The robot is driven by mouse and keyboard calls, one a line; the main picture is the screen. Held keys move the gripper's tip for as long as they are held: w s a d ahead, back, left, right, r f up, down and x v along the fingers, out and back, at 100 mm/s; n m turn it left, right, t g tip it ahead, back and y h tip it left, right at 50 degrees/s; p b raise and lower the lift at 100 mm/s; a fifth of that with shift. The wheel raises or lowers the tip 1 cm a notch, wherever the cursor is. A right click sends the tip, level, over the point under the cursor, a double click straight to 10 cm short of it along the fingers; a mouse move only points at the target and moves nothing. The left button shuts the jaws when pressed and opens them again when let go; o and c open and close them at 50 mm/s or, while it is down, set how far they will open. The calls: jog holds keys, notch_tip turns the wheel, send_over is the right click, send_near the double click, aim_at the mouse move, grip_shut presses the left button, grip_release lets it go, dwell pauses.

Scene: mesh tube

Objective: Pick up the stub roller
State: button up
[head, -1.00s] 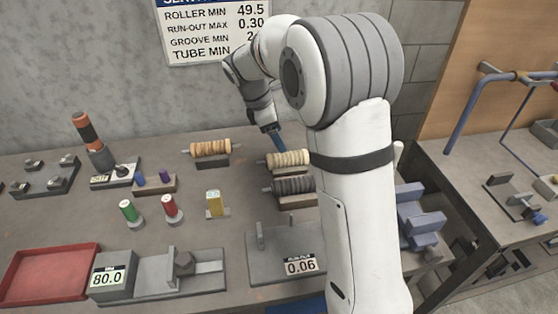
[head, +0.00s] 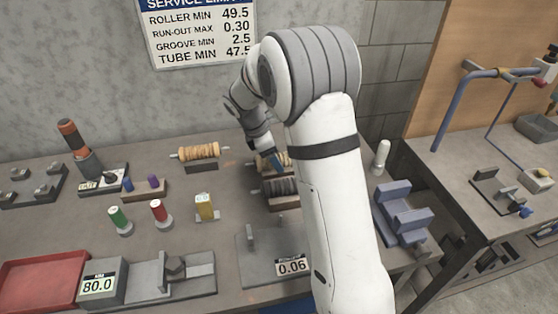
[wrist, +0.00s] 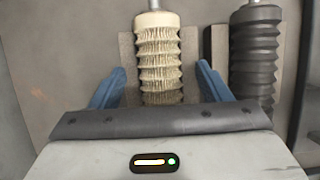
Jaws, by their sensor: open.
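A cream ribbed roller (wrist: 160,62) with a metal shaft end lies between my open fingers in the wrist view. No label marks it as the stub roller. In the head view the cream roller (head: 288,158) is partly hidden by my gripper (head: 274,161). My gripper (wrist: 160,84) has two blue fingers, one on each side of the roller, with visible gaps; how deep they reach is unclear. A dark grey ribbed roller (wrist: 255,50) lies parallel to the right. A tan roller (head: 199,152) rests on its own stand farther left.
The dark roller (head: 281,187) sits close in front of the cream one. A yellow block (head: 205,207), a red spool (head: 158,211) and a green spool (head: 119,216) stand to the left. A red tray (head: 42,282) is at front left. A blue cradle (head: 402,211) is at right.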

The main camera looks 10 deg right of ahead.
jog(key=c, duration=1.3)
